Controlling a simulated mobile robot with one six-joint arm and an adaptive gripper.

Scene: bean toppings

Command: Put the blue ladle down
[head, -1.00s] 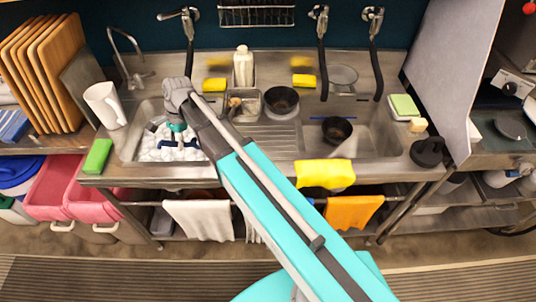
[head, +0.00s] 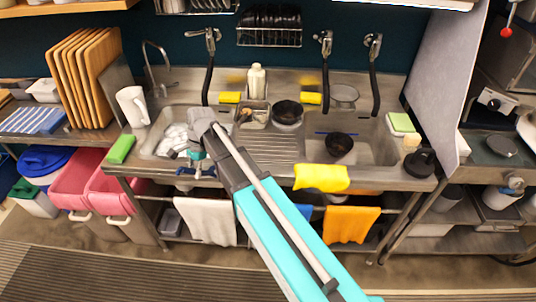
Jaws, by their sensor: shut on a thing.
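My gripper (head: 196,165) is at the end of my arm, by the front edge of the left sink basin (head: 150,148). It is shut on a small dark blue thing (head: 205,173), which I take to be the blue ladle. Only a little of it shows below the fingers. The rest is hidden or too small to make out, and I cannot tell whether it touches the sink edge. White foam or crockery (head: 174,137) lies in the left basin behind the gripper.
A black bowl (head: 338,144) sits in the right basin, with a thin blue stick (head: 322,132) by it. Another dark bowl (head: 287,113) stands between the basins. A yellow cloth (head: 321,178) hangs over the front edge. The ribbed drainboard (head: 272,146) is clear. A white jug (head: 132,106) stands at left.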

